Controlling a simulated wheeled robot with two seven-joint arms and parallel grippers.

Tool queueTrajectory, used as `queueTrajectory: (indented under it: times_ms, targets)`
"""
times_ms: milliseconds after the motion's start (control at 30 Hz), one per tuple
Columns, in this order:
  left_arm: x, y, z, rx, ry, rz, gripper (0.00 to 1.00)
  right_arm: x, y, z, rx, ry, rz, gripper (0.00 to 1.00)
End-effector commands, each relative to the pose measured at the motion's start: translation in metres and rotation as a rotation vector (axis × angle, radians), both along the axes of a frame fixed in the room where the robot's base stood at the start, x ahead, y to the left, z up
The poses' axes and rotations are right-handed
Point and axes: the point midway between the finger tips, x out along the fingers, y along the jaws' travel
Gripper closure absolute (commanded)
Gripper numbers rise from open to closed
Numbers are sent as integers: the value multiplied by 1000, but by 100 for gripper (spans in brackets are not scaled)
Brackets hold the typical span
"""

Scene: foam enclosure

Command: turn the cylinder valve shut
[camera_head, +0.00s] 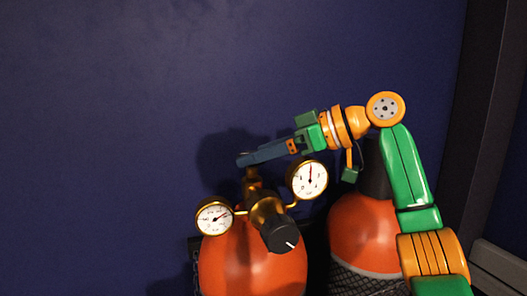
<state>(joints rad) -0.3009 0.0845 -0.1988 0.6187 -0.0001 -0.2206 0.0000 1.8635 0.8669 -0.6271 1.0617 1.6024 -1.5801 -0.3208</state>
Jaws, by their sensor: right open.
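An orange-red gas cylinder (246,266) stands at the lower middle, with a brass regulator (265,207) on top. The regulator carries a left gauge (214,217), a right gauge (308,180) and a black knob (280,235) with a white mark. A brass stem (253,177) rises behind the regulator; its top is partly hidden by my right gripper (247,159). The gripper comes from the right, its blue fingers pointing left over the stem top. The fingers overlap in this view, and I cannot tell whether they touch the valve. My left gripper is not in view.
A second orange-red cylinder (358,228) with a dark cap (375,168) and black netting (362,282) stands to the right, behind my right arm. A dark blue wall (120,100) is close behind. A dark post (490,120) stands at the right. The space left of the cylinders is clear.

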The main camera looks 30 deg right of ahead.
Motion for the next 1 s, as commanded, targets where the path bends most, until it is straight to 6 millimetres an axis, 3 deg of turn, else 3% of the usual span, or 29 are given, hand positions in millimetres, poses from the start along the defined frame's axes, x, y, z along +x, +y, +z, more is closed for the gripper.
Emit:
queueTrajectory:
  times_ms: [100, 133, 433, 1000]
  targets:
    - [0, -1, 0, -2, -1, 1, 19, 0, 0, 0, 0, 0, 0, 3]
    - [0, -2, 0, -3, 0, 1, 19, 0, 0, 0, 0, 0, 0, 9]
    - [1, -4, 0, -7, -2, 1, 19, 0, 0, 1, 1, -2, 0, 88]
    - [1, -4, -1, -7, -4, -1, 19, -1, 0, 2, 4, -5, -13, 88]
